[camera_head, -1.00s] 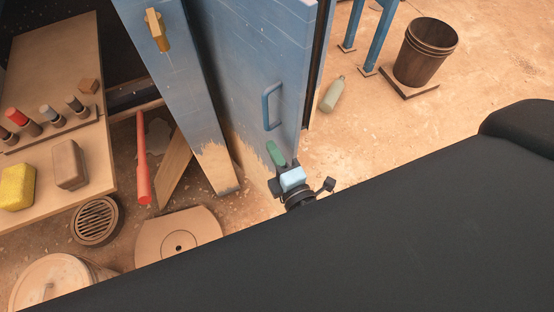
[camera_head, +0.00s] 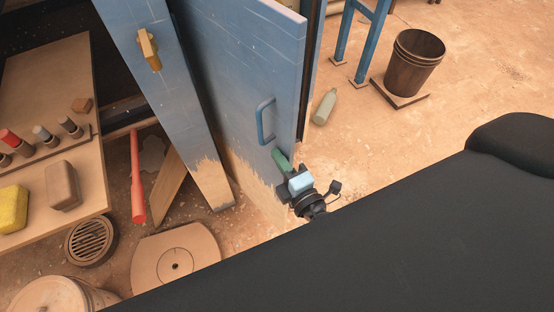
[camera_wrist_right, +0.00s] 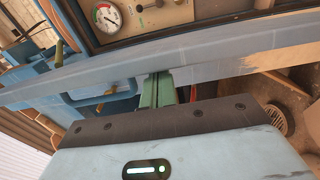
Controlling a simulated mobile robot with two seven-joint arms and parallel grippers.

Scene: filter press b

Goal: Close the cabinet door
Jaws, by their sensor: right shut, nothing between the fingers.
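The blue cabinet door (camera_head: 235,75) stands open in the head view, its paint worn to bare wood at the bottom. Its blue bar handle (camera_head: 262,121) is on the face toward me. My right gripper (camera_head: 281,160) is just below and right of the handle, close to the door's lower face. Its green fingers (camera_wrist_right: 156,90) are shut and empty, and point at the blue-grey door edge (camera_wrist_right: 205,62) in the wrist view. I cannot tell whether they touch it. My left gripper is not in view.
A blue post with a yellow latch (camera_head: 149,50) stands left of the door. A red-handled tool (camera_head: 137,180) and a round plate (camera_head: 175,262) lie at lower left.

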